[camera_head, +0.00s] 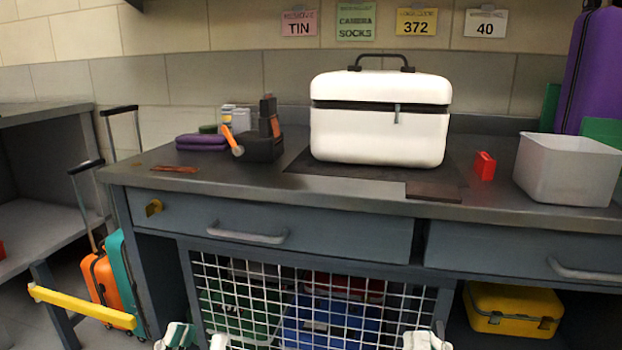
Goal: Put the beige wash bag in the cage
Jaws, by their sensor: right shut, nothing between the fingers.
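The beige wash bag (380,135), cream-white and boxy with a black zip band and a dark top handle, stands upright on the dark mat on the worktop. The cage (262,262) is a white wire mesh front under the worktop, below the drawer. Green and blue cases show behind its mesh. My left gripper (196,341) shows only in part at the bottom edge, in front of the cage's lower left; its jaw state is unclear. My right gripper (427,341) is shut and empty at the bottom edge, near the cage's lower right. Both are well below the bag and apart from it.
A grey bin (566,172) and a red block (484,166) stand right of the bag. A yellow case (512,308) lies under the worktop. A yellow bar (80,302) juts out at left.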

